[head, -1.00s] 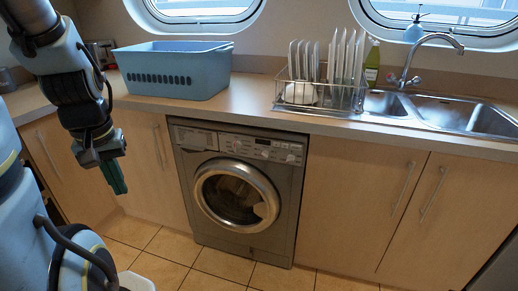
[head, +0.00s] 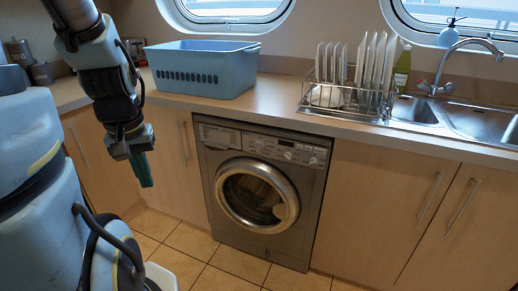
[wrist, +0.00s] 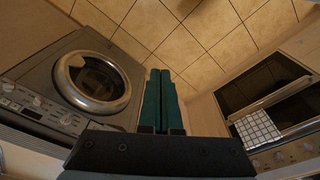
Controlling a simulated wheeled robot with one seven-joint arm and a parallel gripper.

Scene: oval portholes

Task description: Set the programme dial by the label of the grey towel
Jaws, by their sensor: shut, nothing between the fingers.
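A grey front-loading washing machine (head: 212,190) stands under the worktop with its round door closed. Its control panel (head: 275,147) has a display and several knobs. A round dial (head: 260,145) sits near the panel's middle, but its setting is too small to read. In the wrist view the machine (wrist: 35,75) is at the left, its panel knobs (wrist: 66,120) seen at an angle. My gripper (head: 144,170) hangs left of the machine, apart from it, its green fingers shut and empty; they also show in the wrist view (wrist: 160,85). I see no grey towel or its label.
A blue basket (head: 200,72) stands on the worktop; its contents are hidden. A dish rack with plates (head: 350,85) and a sink (head: 470,120) are to the right. The wrist view shows an oven (wrist: 265,85) with a checked cloth (wrist: 257,130). Tiled floor before the machine is clear.

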